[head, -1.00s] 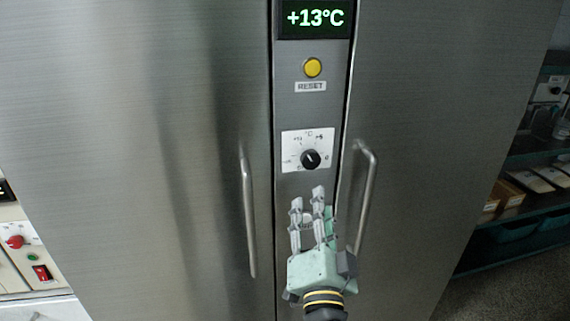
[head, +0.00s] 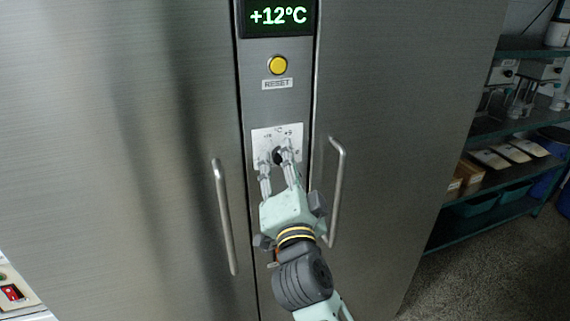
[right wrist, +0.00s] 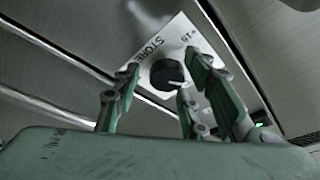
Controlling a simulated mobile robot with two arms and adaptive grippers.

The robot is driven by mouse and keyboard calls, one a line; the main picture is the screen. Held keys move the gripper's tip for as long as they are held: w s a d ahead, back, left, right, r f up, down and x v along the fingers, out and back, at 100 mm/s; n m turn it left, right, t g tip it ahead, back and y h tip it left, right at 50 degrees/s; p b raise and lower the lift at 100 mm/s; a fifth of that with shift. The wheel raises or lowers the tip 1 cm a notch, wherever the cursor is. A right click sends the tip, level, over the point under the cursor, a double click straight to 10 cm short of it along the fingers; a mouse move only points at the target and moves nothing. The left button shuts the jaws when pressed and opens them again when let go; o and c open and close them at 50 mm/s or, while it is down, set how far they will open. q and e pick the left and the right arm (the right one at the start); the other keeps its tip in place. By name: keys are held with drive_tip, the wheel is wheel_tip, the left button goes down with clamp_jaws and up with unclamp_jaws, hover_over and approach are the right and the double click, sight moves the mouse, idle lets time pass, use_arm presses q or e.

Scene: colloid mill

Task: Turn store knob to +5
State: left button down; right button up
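The black store knob (head: 278,156) sits on a white dial plate (head: 263,136) in the steel panel between two cabinet doors. It also shows in the right wrist view as a knob (right wrist: 167,74) with a pale pointer mark, by the label STORE. My right gripper (head: 275,160) is at the dial, its fingers partly covering the knob. In the right wrist view its fingers (right wrist: 165,90) are spread either side of the knob, open, with gaps visible. The display (head: 278,16) above reads +12°C. My left gripper is not in view.
A yellow RESET button (head: 278,65) is above the dial. Vertical door handles stand out at left (head: 225,218) and right (head: 336,190) of my right gripper. Shelves with boxes and equipment (head: 500,150) are at the far right.

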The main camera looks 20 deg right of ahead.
drive_tip(key=shift+c, duration=0.3)
drive_tip(key=shift+f, duration=0.15)
clamp_jaws()
drive_tip(key=m+g+p, duration=0.1)
drive_tip(key=m+p, duration=0.2)
drive_tip(key=p, duration=0.1)
drive_tip(key=m+g+p, duration=0.1)
drive_tip(key=m+p, duration=0.2)
drive_tip(key=p, duration=0.2)
drive_tip(key=m+g+h+p, duration=0.1)
drive_tip(key=m+p, duration=0.3)
drive_tip(key=shift+s+a+r+p, duration=0.1)
drive_tip(key=shift+a+r+p, duration=0.2)
drive_tip(key=shift+a+p, duration=0.1)
drive_tip(key=shift+a+f+m+g+p, duration=0.15)
drive_tip(key=shift+m+g+p, duration=0.35)
drive_tip(key=shift+m+p, duration=0.75)
drive_tip(key=shift+f, duration=0.1)
drive_tip(key=shift+o, duration=0.3)
unclamp_jaws()
drive_tip(key=shift+r, duration=0.3)
